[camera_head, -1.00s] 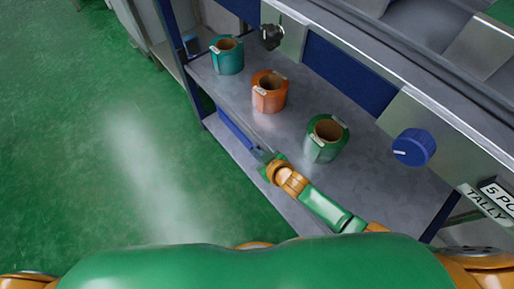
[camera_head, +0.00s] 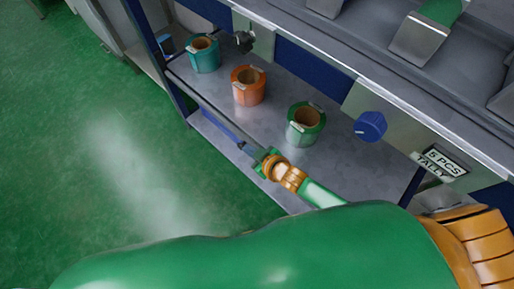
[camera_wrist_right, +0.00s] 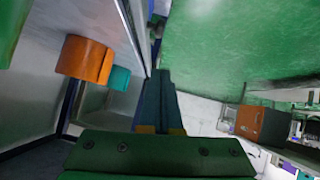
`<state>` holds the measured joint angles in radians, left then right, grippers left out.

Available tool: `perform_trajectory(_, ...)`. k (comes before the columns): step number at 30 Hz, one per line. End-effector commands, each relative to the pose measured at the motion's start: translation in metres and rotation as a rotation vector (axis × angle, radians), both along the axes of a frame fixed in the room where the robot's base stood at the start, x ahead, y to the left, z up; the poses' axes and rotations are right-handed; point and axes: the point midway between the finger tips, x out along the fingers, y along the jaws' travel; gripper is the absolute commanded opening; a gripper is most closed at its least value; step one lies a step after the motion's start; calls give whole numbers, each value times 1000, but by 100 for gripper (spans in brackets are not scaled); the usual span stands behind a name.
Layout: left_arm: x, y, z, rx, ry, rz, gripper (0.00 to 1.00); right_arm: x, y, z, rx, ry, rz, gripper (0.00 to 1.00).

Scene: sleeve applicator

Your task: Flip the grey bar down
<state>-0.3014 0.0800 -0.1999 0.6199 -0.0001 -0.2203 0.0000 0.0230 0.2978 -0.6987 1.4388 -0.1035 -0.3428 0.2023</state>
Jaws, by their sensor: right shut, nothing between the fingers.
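A thin grey bar (camera_head: 203,103) appears to run along the front edge of the grey shelf (camera_head: 345,165) in the head view, though it is hard to separate from the edge itself. My right gripper (camera_head: 246,149) is at this front edge, in front of the green roll. In the right wrist view, its dark fingers (camera_wrist_right: 153,75) are together and hold nothing. I cannot tell whether they touch the bar. My left gripper is out of view.
A teal roll (camera_head: 204,58), an orange roll (camera_head: 247,90) and a green roll (camera_head: 304,127) stand on the shelf. A blue knob (camera_head: 370,126) juts from the panel above. Open green floor (camera_head: 75,170) lies to the left.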

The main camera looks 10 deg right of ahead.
Motion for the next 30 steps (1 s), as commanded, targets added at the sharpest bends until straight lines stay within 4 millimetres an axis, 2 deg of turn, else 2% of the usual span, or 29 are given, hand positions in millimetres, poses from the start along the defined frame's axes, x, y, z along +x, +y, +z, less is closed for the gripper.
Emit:
perform_trajectory(1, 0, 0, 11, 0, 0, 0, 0, -9, -5, 12, -1, 2, 0, 0)
perform_trajectory(6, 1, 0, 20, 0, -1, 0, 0, -31, -17, 27, -1, 0, 0, 0)
perform_trajectory(9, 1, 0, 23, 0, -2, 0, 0, -38, -21, 32, 0, -1, 1, 0)
perform_trajectory(26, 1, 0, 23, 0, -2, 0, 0, -41, -22, 34, 1, 2, -5, 0)
perform_trajectory(30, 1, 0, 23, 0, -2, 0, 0, -47, -35, 44, -11, 88, -121, 0)
